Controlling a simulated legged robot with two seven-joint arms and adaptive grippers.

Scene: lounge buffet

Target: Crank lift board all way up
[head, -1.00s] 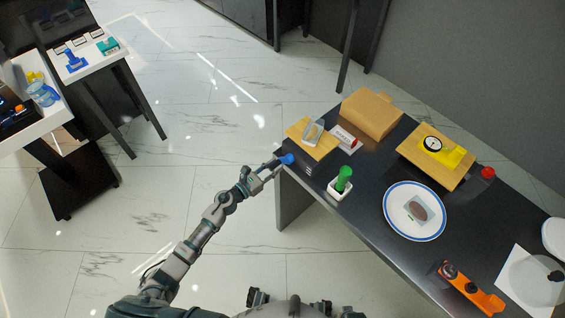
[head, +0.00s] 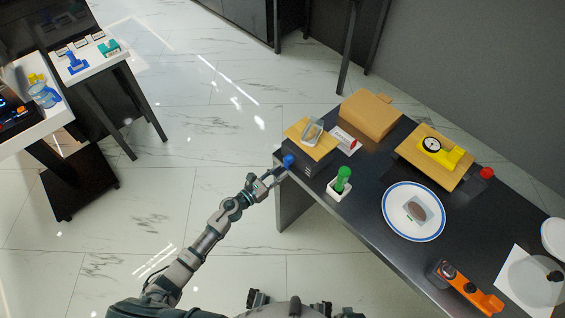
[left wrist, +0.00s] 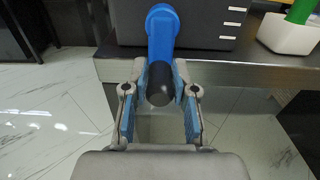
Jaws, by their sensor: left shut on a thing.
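The lift board (head: 296,132) is a wooden plate on a dark stepped base (head: 297,158) at the left end of the black table. A clear container with something tan inside stands on it. The blue crank (head: 288,160) is on the base's near left side. In the left wrist view, the blue crank arm (left wrist: 161,38) ends in a dark round grip (left wrist: 159,84). My left gripper (head: 276,172) is shut on that grip, with its fingertips on both sides of it in the left wrist view (left wrist: 160,86). My right gripper is not in view.
A green-handled tool in a white holder (head: 341,181) stands close to the right of the base. A white card with red (head: 344,139), a wooden box (head: 370,114) and a plate (head: 412,230) are farther along.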

